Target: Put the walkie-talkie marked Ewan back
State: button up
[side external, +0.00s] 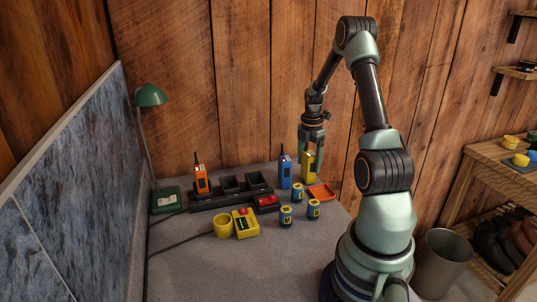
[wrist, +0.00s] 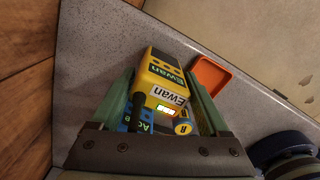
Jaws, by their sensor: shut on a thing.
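The yellow walkie-talkie (side external: 309,165) is between the fingers of my gripper (side external: 312,145), at the back right of the table. A blue walkie-talkie (side external: 285,172) stands upright just left of my gripper.
An orange tray (side external: 321,192) lies right of the held walkie-talkie. Several blue-and-yellow batteries (side external: 286,216) stand in front. A green lamp (side external: 150,96) stands at left. The front table is clear.

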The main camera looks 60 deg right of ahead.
aim_at(309, 153)
jog(key=shift+f, duration=0.1)
jog(key=o, duration=1.4)
jog(key=shift+o, duration=0.2)
notch_tip(309, 153, up, 12)
jog(key=shift+f, duration=0.1)
jog(key=w+a+r+m+t+h, duration=0.1)
jog(key=w+a+r+m, duration=0.25)
jog(key=a, duration=0.45)
jog(key=w+a+r+m+t, duration=0.1)
jog(key=w+a+r+m, duration=0.2)
jog(key=a, duration=0.6)
jog(key=s+a+m+t, duration=0.1)
jog(key=a+m, duration=0.1)
jog(key=a, duration=0.4)
jog(key=s+a+r+m+t, duration=0.1)
jog(key=a+m, duration=0.1)
jog(key=a, duration=0.5)
jog(key=s+a+m+t+y, duration=0.1)
jog(key=a+m, duration=0.2)
jog(key=a, duration=0.3)
jog(key=shift+s+a+r+t, duration=0.15)
jog(key=shift+a+r+t, duration=0.15)
jog(key=shift+r, duration=0.1)
